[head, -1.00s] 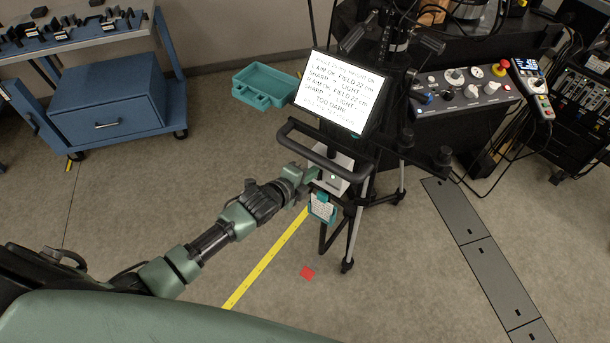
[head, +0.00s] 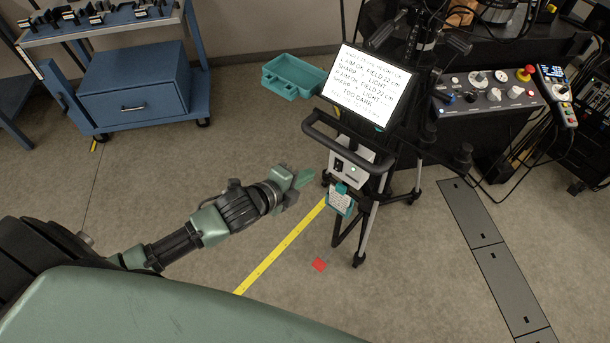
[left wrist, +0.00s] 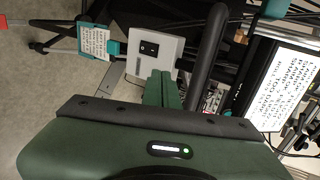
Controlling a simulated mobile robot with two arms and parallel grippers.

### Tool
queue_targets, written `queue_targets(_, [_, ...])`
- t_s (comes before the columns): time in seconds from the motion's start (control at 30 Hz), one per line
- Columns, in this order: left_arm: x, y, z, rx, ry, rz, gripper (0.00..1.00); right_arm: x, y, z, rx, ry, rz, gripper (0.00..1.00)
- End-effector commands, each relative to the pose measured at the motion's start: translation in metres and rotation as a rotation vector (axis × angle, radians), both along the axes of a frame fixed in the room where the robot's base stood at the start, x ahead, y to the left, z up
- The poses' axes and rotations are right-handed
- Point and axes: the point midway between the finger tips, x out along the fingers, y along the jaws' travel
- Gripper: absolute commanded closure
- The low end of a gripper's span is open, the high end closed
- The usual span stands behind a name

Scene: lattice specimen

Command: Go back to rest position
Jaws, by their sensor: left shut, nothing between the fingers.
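My left gripper (head: 297,184) is shut and empty in the head view. It hangs in the air left of the tripod stand, apart from the grey box (head: 350,165) on it. In the left wrist view my shut green fingers (left wrist: 161,90) point toward that box, which has a dark switch panel. A lit screen with text (head: 369,86) tops the stand, above a black handlebar (head: 335,150). A small teal-framed text card (head: 341,201) hangs below the box. My right gripper shows in neither view.
A teal tray (head: 292,75) sits left of the screen. A blue cart (head: 140,95) stands at the upper left, and a control console (head: 490,92) at the right. A yellow strip (head: 280,247) and a red square (head: 319,265) mark the floor.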

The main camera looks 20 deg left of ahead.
Motion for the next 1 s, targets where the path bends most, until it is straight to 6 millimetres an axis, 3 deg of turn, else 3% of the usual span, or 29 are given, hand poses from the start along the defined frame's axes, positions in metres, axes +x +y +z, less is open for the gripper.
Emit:
queue_targets(0.2, [0.000, 0.000, 0.000, 0.000, 0.000, 0.001, 1.00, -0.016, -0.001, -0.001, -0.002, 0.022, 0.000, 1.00])
queue_targets(0.63, [0.000, 0.000, 0.000, 0.000, 0.000, 0.001, 1.00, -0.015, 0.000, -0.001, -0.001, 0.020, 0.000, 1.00])
queue_targets(0.73, [0.000, 0.004, -0.008, -0.011, 0.016, 0.017, 1.00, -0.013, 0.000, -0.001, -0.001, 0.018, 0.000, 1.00])
queue_targets(0.87, [-0.005, 0.022, -0.054, -0.079, 0.105, 0.116, 1.00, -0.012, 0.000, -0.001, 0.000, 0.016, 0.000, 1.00])
queue_targets(1.0, [-0.031, 0.052, -0.144, -0.215, 0.276, 0.320, 1.00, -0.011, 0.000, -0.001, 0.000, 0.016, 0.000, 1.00])
